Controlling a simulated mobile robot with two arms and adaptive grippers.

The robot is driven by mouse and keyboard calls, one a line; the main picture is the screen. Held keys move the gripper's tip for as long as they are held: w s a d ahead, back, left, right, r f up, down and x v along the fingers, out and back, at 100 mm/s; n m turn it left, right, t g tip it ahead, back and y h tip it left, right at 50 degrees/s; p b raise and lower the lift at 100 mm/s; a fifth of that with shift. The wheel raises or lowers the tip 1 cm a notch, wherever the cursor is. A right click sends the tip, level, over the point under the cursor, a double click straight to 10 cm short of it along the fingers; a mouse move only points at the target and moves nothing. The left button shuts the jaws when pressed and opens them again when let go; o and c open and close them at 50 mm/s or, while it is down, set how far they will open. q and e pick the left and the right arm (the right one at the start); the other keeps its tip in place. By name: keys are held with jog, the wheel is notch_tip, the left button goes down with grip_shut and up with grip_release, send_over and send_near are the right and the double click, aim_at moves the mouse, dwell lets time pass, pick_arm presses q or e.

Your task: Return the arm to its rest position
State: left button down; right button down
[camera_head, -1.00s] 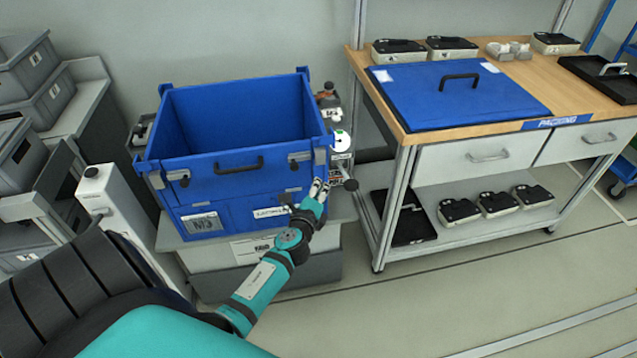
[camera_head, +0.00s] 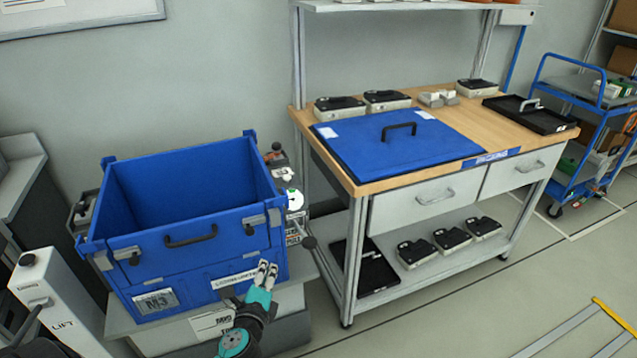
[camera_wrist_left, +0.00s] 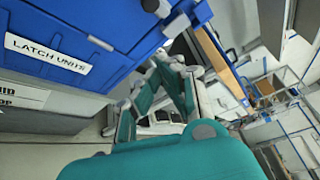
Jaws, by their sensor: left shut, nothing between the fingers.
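My left gripper (camera_head: 265,274) is at the lower middle of the head view, in front of the blue crate's lower right front corner. Its fingers are shut with nothing between them. It also shows in the left wrist view (camera_wrist_left: 160,72), beside the crate's labelled front. The teal forearm runs down out of the picture below it. The open blue crate (camera_head: 180,262) stands on a grey base, and the part of its interior in sight looks empty. I cannot tell whether the gripper touches the crate. My right gripper is not in view.
A packing bench (camera_head: 450,105) with a blue lid (camera_head: 350,150) stands right of the crate. Several black-topped boxes sit on its top and lower shelf. A grey lift post (camera_head: 50,300) stands at left, and a blue cart (camera_head: 590,130) at far right.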

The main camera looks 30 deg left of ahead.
pick_arm(q)
jog(key=s+d+f+n+g+h, duration=0.1)
jog(key=s+d+f+n+g, duration=0.2)
jog(key=f, duration=0.6)
jog(key=s+d+f+n+g+h, duration=0.15)
jog(key=s+f, duration=0.25)
jog(key=f, duration=0.5)
jog(key=s+d+f+n+g+h, duration=0.2)
jog(key=s+d+f, duration=0.15)
jog(key=f, duration=0.65)
jog(key=s+d+f+n+g, duration=0.2)
jog(key=s+f, duration=0.3)
jog(key=s, duration=0.5)
jog(key=s+d+f+n+g+h, duration=0.1)
jog(key=s+f+n+g, duration=0.2)
jog(key=s+f, duration=0.3)
jog(key=s+d+f+n+g+h, duration=0.1)
jog(key=s+f+n, duration=0.3)
jog(key=s, duration=0.9)
jog(key=shift+s+d+f+n+g, duration=0.35)
jog(key=shift+d+f+g, duration=0.45)
jog(key=shift+f, duration=0.15)
